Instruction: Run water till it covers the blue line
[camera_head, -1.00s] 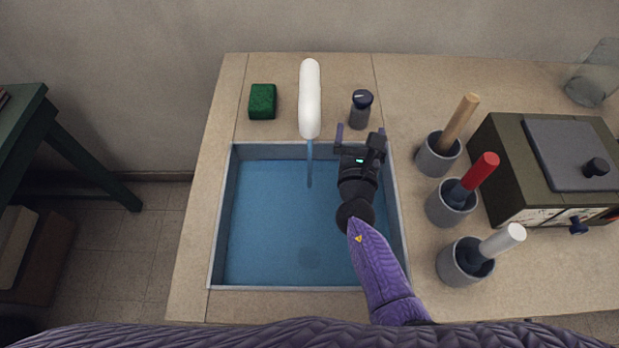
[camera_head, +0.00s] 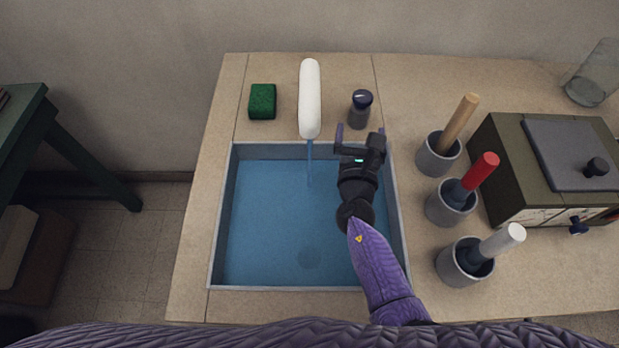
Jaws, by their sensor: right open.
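A white spout (camera_head: 310,100) reaches over the sink (camera_head: 218,225), and a thin stream of water (camera_head: 309,162) falls from it. Blue water (camera_head: 280,230) spreads across the sink, with bare wall above it. I cannot make out a separate blue line on the walls. A grey tap knob with a dark top (camera_head: 361,110) stands upright behind the sink, right of the spout. My right gripper (camera_head: 360,133) is open and empty, just in front of the knob, its fingers pointing toward it. I cannot tell whether they touch it. My left gripper is out of view.
A green sponge (camera_head: 262,101) lies left of the spout. Right of the sink stand several grey pots with wooden, red (camera_head: 480,170) and white handles. A dark box (camera_head: 510,180) and a glass jar (camera_head: 592,75) are farther right.

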